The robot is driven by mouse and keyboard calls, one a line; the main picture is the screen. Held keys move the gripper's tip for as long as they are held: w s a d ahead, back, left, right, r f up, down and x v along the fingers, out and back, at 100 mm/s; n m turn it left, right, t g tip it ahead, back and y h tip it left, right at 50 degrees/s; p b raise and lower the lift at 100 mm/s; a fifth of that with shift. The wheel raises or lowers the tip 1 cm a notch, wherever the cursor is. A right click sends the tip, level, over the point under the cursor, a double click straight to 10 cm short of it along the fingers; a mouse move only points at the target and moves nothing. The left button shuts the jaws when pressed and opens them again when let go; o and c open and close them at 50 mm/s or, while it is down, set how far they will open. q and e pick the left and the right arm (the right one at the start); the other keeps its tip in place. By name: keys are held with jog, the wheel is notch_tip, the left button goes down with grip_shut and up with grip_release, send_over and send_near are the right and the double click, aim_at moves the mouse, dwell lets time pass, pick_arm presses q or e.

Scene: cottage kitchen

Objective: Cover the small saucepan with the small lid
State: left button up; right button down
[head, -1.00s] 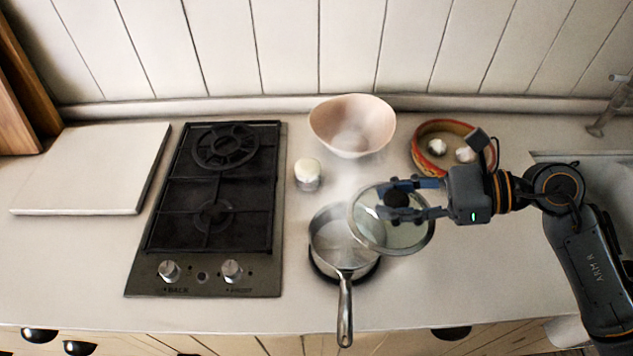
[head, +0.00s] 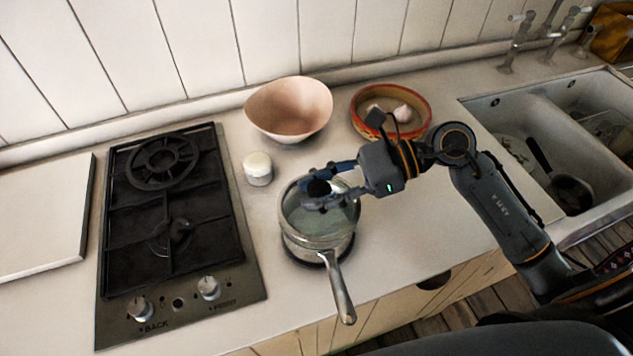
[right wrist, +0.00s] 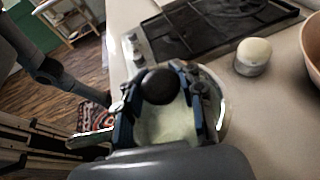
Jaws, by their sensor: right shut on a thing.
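The small saucepan (head: 318,247) stands on the counter to the right of the hob, on a dark round base, its handle pointing to the front. The small glass lid (head: 310,222) lies over the pan's mouth in the head view; whether it rests on the rim all round I cannot tell. My right gripper (head: 318,194) is shut on the lid's round black knob. The right wrist view shows the knob (right wrist: 160,87) between the fingers, with the glass below. My left gripper is not in view.
The black hob (head: 170,240) is to the left. A small white-topped jar (head: 258,169) and a pink bowl (head: 289,110) stand behind the pan. A red-rimmed dish (head: 425,103) holds garlic. The sink (head: 500,115) is at right. The counter right of the pan is clear.

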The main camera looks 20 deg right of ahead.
jog(key=shift+d+f, duration=0.1)
jog(key=shift+f, duration=0.6)
pick_arm(q)
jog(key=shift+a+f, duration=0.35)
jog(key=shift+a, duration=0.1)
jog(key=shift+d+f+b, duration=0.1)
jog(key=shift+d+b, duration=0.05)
jog(key=shift+b, duration=0.2)
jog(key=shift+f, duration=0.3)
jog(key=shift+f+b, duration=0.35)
jog(key=shift+b, duration=0.25)
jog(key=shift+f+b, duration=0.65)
jog(key=shift+b, duration=0.05)
pick_arm(e)
jog(key=shift+f, duration=0.6)
jog(key=c, duration=1.1)
grip_release()
jog(key=shift+r, duration=0.1)
